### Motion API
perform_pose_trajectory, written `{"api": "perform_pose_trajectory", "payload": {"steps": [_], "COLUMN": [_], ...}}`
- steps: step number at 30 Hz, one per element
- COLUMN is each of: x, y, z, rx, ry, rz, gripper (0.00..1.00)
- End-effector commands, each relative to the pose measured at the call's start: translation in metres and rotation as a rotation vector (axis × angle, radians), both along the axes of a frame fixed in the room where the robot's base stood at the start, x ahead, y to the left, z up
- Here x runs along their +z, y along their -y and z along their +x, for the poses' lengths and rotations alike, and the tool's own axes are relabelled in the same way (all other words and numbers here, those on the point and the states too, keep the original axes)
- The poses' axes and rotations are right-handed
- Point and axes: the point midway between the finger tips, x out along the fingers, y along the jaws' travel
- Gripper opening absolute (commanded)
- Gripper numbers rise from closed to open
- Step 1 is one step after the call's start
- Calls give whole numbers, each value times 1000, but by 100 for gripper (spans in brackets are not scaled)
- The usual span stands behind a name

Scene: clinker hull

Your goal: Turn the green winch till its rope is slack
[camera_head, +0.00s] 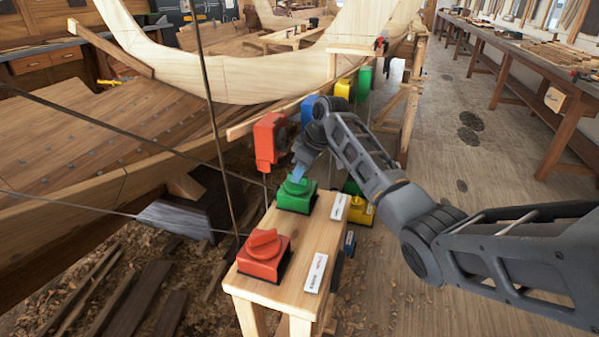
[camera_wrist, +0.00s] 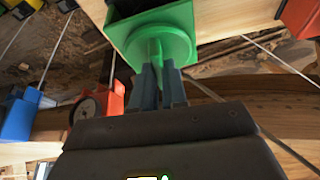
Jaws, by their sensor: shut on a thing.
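The green winch (camera_head: 297,195) sits on a wooden stand, behind the red winch as seen in the head view. It has a square base and a round top with a raised grip bar. In the wrist view the green winch (camera_wrist: 160,38) fills the top middle. My gripper (camera_head: 299,174) reaches down to it from above. In the wrist view my gripper's fingers (camera_wrist: 161,72) are closed on either side of the winch's grip bar. Which rope runs from this winch, and whether it is slack, I cannot tell.
A red winch (camera_head: 264,256) stands at the front of the wooden stand (camera_head: 278,291), with white labels along the right edge. A red block (camera_head: 268,140) hangs behind on a rail, with blue, yellow and green ones further back. Thin ropes cross at left. Open floor lies right.

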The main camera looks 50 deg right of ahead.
Motion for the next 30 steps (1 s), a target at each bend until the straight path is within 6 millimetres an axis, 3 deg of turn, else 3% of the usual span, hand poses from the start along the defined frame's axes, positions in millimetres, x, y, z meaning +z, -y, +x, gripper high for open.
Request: {"api": "perform_pose_trajectory", "payload": {"steps": [12, 29, 30], "x": [0, 0, 0], "y": [1, 1, 1], "z": [1, 1, 1], "rx": [213, 247, 247], "ry": [0, 0, 0], "rz": [-1, 0, 0], "gripper": [0, 0, 15]}}
